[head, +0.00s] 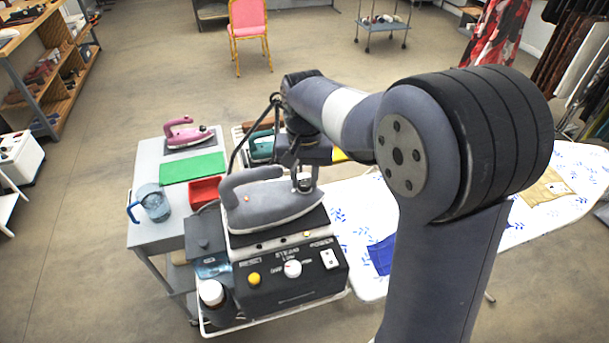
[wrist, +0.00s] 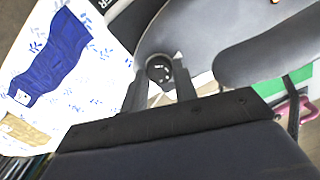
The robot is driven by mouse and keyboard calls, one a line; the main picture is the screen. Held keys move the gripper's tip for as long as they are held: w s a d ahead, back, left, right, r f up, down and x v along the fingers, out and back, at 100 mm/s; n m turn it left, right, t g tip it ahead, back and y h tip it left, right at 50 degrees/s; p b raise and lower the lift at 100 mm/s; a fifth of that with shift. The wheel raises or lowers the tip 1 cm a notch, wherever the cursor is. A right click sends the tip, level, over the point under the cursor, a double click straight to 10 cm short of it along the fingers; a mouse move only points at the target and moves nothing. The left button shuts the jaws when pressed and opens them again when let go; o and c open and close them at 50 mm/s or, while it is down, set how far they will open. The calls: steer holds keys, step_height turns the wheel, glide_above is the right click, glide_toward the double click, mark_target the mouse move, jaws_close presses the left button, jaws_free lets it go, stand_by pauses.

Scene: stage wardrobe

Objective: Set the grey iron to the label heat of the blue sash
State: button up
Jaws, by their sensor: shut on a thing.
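The grey iron (head: 268,205) rests on a dark steam station (head: 290,278), its handle to the left in the head view. It also shows large in the wrist view (wrist: 210,35). My gripper (head: 304,172) is at the iron's right end, shut on its small round dark dial (wrist: 160,69), with a finger on either side in the wrist view. The dial's marks cannot be read. The blue sash (head: 381,254) lies on the white ironing board, partly behind my arm in the head view. It shows more fully in the wrist view (wrist: 58,58), with a small pale label (wrist: 21,97) at its end, unreadable.
The station front has a yellow button, a white knob (head: 292,268) and a switch. A pink iron (head: 187,133), green mat (head: 193,168), blue jug (head: 152,203) and red tray (head: 205,191) are on the grey cart. A teal iron (head: 262,147) stands behind. A tan cloth (head: 546,187) lies on the board.

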mark_target(305, 182)
steer(key=o, duration=1)
steer(key=shift+c, duration=0.2)
step_height(305, 182, up, 11)
steer(key=b, duration=0.1)
steer(key=shift+f, duration=0.15)
step_height(305, 182, down, 11)
steer(key=shift+r+p, duration=0.15)
steer(key=shift+p, duration=0.35)
